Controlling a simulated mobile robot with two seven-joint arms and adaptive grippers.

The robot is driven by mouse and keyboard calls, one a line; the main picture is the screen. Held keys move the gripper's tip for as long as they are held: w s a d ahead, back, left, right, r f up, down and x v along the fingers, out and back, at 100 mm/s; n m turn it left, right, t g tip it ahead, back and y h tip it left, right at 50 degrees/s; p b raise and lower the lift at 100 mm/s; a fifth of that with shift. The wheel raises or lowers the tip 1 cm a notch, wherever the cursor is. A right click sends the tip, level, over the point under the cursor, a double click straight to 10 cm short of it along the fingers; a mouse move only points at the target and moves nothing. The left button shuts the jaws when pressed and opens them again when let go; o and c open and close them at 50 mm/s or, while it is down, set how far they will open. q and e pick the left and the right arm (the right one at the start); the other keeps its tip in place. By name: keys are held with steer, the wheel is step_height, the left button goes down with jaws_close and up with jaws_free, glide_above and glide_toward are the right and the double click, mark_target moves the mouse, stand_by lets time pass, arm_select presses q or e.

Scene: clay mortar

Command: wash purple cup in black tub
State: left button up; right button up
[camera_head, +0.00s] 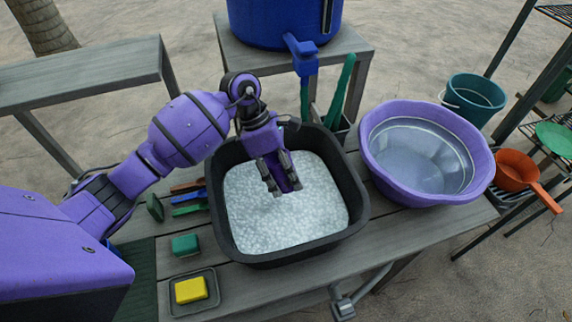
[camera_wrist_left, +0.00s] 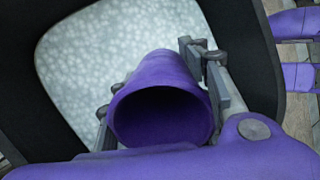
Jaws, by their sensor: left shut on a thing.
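The black tub (camera_head: 355,203) stands on the grey wooden table and is filled with white, bubbly suds (camera_head: 275,215). My left gripper (camera_head: 281,190) reaches down over the tub from the left. In the left wrist view, the gripper (camera_wrist_left: 160,85) is shut on the purple cup (camera_wrist_left: 165,80), with one finger on each side of it. The cup's dark open mouth faces the wrist camera, and its other end points toward the suds. In the head view the cup is mostly hidden by the fingers. I cannot tell whether it touches the suds. My right gripper is not in view.
A purple basin (camera_head: 475,165) with clear liquid stands right of the tub. A blue water container (camera_head: 285,18) with a tap (camera_head: 304,55) is behind. A yellow sponge (camera_head: 191,290) lies on a small tray, with a green block (camera_head: 185,245) nearby. An orange ladle (camera_head: 515,172) is at the right.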

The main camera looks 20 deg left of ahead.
arm_select(q)
step_height(320, 180, down, 10)
steer(key=b, duration=0.4)
steer(key=shift+s+f, duration=0.1)
steer(key=shift+f, duration=0.05)
steer(key=shift+f+b, duration=0.35)
steer(key=shift+f, duration=0.45)
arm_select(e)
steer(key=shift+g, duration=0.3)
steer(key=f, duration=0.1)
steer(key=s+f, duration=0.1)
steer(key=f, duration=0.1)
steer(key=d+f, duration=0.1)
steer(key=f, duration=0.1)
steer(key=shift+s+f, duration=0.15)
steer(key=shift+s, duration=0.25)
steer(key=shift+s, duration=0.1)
arm_select(q)
steer(key=shift+f, duration=0.2)
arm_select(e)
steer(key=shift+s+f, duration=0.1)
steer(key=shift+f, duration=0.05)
arm_select(q)
steer(key=shift+f+b, duration=0.45)
steer(key=shift+b, duration=0.1)
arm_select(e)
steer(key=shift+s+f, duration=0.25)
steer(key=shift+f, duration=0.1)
arm_select(q)
steer(key=shift+r, duration=0.2)
